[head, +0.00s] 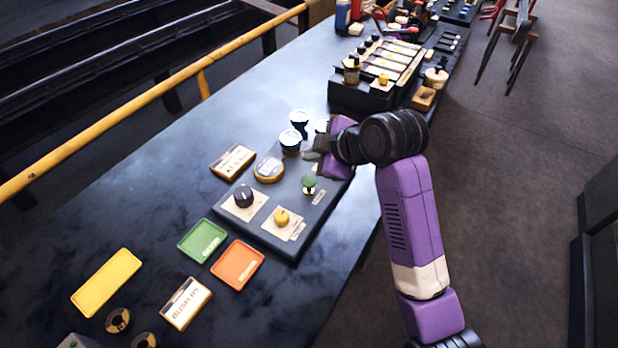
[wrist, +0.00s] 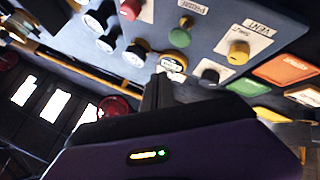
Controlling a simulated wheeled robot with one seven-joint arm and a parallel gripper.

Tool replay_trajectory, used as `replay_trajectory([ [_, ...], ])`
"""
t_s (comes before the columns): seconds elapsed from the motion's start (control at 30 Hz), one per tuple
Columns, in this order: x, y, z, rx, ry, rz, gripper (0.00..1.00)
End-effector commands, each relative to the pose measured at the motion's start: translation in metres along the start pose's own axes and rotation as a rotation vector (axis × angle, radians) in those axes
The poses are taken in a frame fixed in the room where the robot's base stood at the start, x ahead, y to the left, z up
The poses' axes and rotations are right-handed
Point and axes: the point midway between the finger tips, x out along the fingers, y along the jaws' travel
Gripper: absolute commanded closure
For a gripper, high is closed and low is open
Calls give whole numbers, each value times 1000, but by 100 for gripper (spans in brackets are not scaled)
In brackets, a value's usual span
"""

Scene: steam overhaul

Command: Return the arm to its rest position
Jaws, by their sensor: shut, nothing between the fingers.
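My purple arm reaches in from the lower right of the head view and bends at a dark wrist joint. My gripper (head: 316,155) is over the far end of a dark control panel (head: 315,221), its fingers together and empty. Whether it touches the panel cannot be told. In the wrist view the shut fingers of my gripper (wrist: 157,92) point towards the panel (wrist: 205,18). The panel carries a green button (head: 309,181), a yellow knob (head: 281,216) and a black knob (head: 243,196). The panel's far corner is hidden behind my wrist.
A green tray (head: 202,240), an orange tray (head: 238,265) and a yellow tray (head: 105,282) lie nearer. A larger rack (head: 375,90) stands beyond my wrist. A yellow rail (head: 120,115) runs along the left. Open floor (head: 510,160) is at right.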

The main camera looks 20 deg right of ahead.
Motion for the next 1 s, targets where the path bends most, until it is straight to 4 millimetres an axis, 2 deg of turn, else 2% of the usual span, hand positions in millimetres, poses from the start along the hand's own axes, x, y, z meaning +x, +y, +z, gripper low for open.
replay_trajectory([
  [0.5,0,4,-2,36,9,16,100],
  [0.57,-1,14,-6,76,29,55,100],
  [0.7,-14,52,-24,186,114,213,100],
  [0.8,-25,66,-27,279,182,318,100],
  [0.87,-30,67,-25,337,223,370,100],
  [1.0,-43,54,-15,470,315,475,100],
])
